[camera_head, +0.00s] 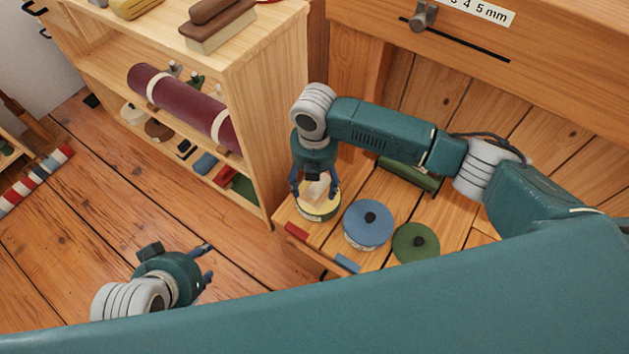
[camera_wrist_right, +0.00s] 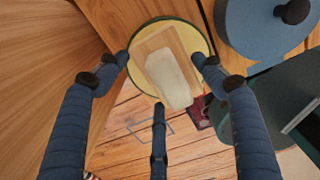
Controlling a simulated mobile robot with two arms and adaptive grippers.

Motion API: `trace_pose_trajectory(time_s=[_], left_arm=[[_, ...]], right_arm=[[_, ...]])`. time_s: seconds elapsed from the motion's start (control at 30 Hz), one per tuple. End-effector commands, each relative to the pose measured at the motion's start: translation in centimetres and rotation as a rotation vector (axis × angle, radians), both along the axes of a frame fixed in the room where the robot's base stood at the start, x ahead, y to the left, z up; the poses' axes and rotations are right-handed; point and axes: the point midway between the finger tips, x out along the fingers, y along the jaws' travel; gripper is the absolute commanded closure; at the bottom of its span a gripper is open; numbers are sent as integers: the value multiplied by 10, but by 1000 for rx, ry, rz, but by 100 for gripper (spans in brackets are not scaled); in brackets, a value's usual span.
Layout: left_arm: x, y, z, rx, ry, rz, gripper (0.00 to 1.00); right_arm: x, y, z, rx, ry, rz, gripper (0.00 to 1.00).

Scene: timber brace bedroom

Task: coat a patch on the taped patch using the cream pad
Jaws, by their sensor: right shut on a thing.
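My right gripper (camera_head: 316,188) points down over the small wooden table and is shut on the cream pad (camera_wrist_right: 168,72), a pale block with a wooden back. The pad is over a round, pale yellow tin (camera_head: 319,211) at the table's left end; I cannot tell whether they touch. The tin's rim also shows in the wrist view (camera_wrist_right: 196,30). A thin grey outline (camera_wrist_right: 152,127) on planks in the wrist view may be the taped patch; the gripper's finger partly covers it. My left gripper (camera_head: 207,263) is open and empty above the floor.
A blue round lid (camera_head: 358,233) and a green one (camera_head: 407,251) lie right of the tin. A green roll (camera_head: 405,174) lies behind them. A shelf unit (camera_head: 262,130) with a maroon roll (camera_head: 183,107) stands left of the table. Floor is clear around my left gripper.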

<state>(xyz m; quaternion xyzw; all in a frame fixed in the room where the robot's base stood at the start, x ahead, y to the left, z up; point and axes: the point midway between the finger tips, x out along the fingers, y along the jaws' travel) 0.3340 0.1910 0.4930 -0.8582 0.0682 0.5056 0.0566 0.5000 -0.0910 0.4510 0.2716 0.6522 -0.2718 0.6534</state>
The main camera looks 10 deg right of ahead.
Motion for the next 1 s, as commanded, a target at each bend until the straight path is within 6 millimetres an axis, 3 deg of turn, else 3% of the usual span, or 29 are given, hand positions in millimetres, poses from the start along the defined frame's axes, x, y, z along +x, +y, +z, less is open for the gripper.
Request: trace_pose_trajectory(time_s=[1.0], left_arm=[[-6, 2, -2, 5, 24, 1, 60]], right_arm=[[-1, 0, -1, -1, 2, 0, 53]])
